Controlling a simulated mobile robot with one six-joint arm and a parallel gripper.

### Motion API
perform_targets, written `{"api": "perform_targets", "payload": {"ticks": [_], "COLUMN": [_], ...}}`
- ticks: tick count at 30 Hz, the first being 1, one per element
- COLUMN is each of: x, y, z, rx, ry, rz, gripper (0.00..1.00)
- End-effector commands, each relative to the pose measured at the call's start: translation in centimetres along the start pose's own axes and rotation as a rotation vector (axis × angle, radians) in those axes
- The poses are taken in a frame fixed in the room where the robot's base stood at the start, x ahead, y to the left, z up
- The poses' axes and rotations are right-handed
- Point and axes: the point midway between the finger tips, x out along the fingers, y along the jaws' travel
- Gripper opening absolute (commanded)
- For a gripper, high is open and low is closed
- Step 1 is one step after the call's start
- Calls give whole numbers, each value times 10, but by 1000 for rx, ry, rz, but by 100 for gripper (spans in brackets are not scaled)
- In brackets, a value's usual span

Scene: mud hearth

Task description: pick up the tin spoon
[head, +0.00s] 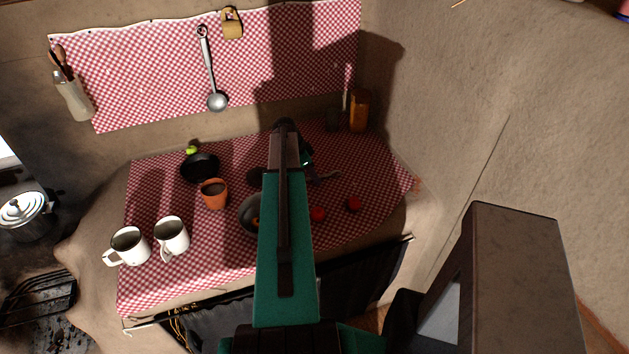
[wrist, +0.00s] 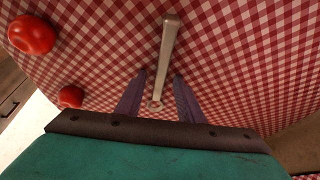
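The tin spoon (wrist: 167,50) shows in the wrist view as a narrow pale metal piece on the red checked cloth, with a small ring at its near end. My gripper (wrist: 159,78) is open, with its two purple-grey fingers apart on either side of the spoon's near end. There is a gap between the spoon and each finger. I cannot tell how high the fingertips are above the cloth. In the head view my own arm covers the middle of the table, and I cannot make out the spoon there.
Two tomatoes (wrist: 32,35) (wrist: 70,96) lie to the left in the wrist view. In the head view, two white mugs (head: 130,244) (head: 173,235), a clay pot (head: 214,193) and a dark pan (head: 199,167) stand left of my arm. An amber bottle (head: 359,111) stands at the back right. A ladle (head: 216,101) hangs on the wall.

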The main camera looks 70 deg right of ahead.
Motion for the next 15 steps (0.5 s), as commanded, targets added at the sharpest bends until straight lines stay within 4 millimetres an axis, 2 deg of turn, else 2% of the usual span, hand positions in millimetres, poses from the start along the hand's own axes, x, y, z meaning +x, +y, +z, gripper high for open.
{"api": "perform_targets", "payload": {"ticks": [5, 11, 15], "x": [0, 0, 0], "y": [0, 0, 0], "z": [0, 0, 0], "rx": [0, 0, 0], "ry": [0, 0, 0], "rz": [0, 0, 0], "gripper": [34, 2, 0]}}
